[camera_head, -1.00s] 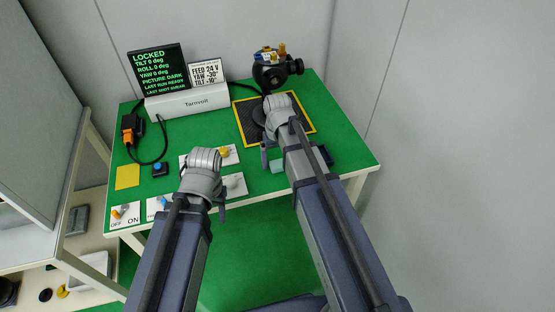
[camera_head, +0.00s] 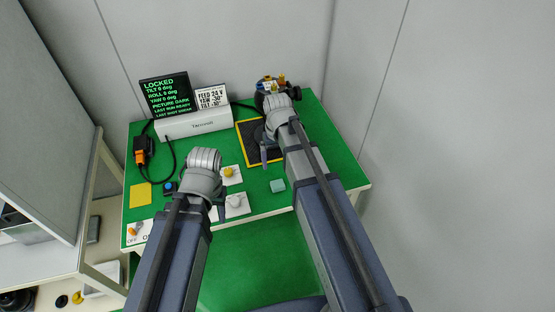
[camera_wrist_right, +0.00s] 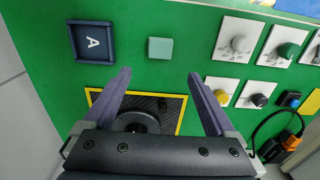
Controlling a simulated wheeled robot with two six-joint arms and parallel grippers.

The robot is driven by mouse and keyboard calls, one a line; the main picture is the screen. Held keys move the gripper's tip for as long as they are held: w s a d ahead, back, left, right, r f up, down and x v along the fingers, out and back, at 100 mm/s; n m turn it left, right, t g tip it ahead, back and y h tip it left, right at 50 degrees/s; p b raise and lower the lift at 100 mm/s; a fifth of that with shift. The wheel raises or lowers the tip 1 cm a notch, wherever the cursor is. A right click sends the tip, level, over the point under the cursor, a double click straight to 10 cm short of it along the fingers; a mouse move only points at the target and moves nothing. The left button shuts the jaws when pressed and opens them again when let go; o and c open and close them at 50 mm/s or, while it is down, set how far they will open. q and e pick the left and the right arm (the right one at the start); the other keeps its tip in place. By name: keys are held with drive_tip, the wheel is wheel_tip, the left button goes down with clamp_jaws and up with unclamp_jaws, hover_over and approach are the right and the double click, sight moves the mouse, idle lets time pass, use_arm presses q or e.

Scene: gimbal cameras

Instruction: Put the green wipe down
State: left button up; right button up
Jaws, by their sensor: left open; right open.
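The green wipe (camera_head: 277,185) is a small pale teal square lying flat on the green table, near its front edge. In the right wrist view the green wipe (camera_wrist_right: 160,48) lies just beyond the open fingertips, apart from them. My right gripper (camera_wrist_right: 160,77) is open and empty, above the table between the wipe and a black mat with a yellow border (camera_wrist_right: 175,122). In the head view its far finger is hidden by the arm. My left gripper (camera_head: 220,203) is open over the front of the table, left of the wipe, partly hidden by its wrist.
A dark square tray marked A (camera_wrist_right: 92,43) lies beside the wipe. Plates with knobs (camera_head: 236,203) sit near the left gripper. Bare green table surrounds the wipe.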

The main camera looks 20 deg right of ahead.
use_arm(q)
drive_tip(key=shift+r, duration=0.4)
use_arm(e)
drive_tip(key=s+a+n, duration=0.1)
drive_tip(key=s+a, duration=0.4)
drive_tip(key=s, duration=0.2)
drive_tip(key=s+a+n+h, duration=0.1)
drive_tip(key=s+a+n, duration=0.1)
drive_tip(key=s+a, duration=0.3)
drive_tip(key=s+r, duration=0.1)
drive_tip(key=s, duration=0.1)
drive_tip(key=shift+s+a, duration=0.25)
drive_tip(key=shift+s, duration=0.1)
use_arm(q)
drive_tip(key=shift+o, duration=0.3)
